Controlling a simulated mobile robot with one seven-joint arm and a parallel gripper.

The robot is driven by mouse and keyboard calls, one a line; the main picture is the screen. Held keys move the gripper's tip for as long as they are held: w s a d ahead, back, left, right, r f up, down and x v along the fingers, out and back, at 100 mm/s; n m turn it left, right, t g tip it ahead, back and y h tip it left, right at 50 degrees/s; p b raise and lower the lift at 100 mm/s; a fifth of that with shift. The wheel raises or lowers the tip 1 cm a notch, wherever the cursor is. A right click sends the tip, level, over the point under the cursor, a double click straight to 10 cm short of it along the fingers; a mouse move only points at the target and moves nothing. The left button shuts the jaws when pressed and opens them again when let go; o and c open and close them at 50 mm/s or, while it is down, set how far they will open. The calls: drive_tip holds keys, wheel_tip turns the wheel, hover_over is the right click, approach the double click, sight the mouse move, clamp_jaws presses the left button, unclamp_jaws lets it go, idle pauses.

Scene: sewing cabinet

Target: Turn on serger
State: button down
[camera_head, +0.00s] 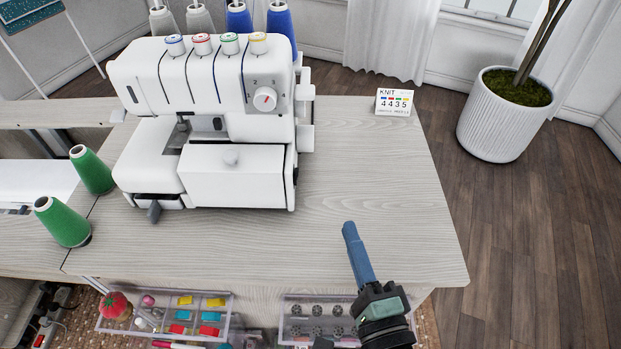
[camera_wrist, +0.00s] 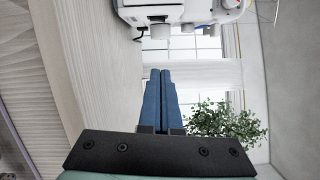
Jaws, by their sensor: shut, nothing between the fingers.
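The white serger (camera_head: 215,120) stands on the pale wooden table, with colored tension dials along its top and a round dial with a red mark (camera_head: 264,98) on its front. In the wrist view part of the serger (camera_wrist: 165,12) shows at the top edge, turned sideways. I cannot make out its power switch. My gripper (camera_head: 348,226) is over the front right part of the table, right of and nearer than the serger, not touching it. Its blue fingers are together and empty, as the wrist view also shows (camera_wrist: 160,72).
Two green thread cones (camera_head: 64,222) stand left of the serger. A small KNIT card (camera_head: 394,103) stands at the table's back right. Clear trays of notions (camera_head: 165,316) sit below the front edge. A potted plant (camera_head: 500,115) stands on the floor. The tabletop right of the serger is clear.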

sight(297, 177)
drive_tip(key=p+x, duration=0.1)
drive_tip(key=x, duration=0.9)
drive_tip(key=shift+r, duration=0.1)
drive_tip(key=a+p, duration=0.1)
drive_tip(key=a, duration=0.2)
drive_tip(key=shift+a+r, duration=0.15)
drive_tip(key=shift+r, duration=0.05)
drive_tip(key=shift+a, duration=0.35)
